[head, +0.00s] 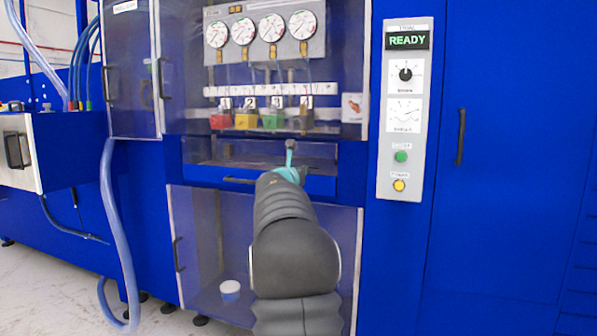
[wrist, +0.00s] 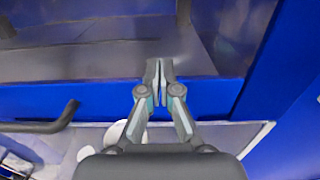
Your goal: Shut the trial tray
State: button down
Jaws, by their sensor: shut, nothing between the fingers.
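The trial tray (head: 318,186) is a blue-fronted drawer below the clear window of the blue machine. Its dark bar handle (head: 240,180) is partly hidden behind my arm. In the wrist view, the tray's blue front (wrist: 60,98) crosses the picture, with a grey surface beyond its top edge and the handle (wrist: 48,120) at the left. The tray seems to stand out somewhat; how far I cannot tell. My gripper (head: 289,146) is shut and empty, right of the handle. Its fingertips (wrist: 158,68) overlap the tray's top edge in view; contact is unclear.
Above are gauges (head: 258,30) and several coloured blocks (head: 246,120) behind the clear window. A panel (head: 405,110) reading READY is at the right. A clear lower door (head: 200,225) has a white round item (head: 230,290) behind it. A blue hose (head: 112,210) hangs at the left.

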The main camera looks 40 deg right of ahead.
jog(key=shift+s+d+r, duration=0.2)
jog(key=shift+d, duration=0.05)
jog(key=b+v, duration=0.3)
jog(key=v, duration=1.1)
jog(key=shift+w+a+f, duration=0.2)
jog(key=shift+w+a, duration=0.05)
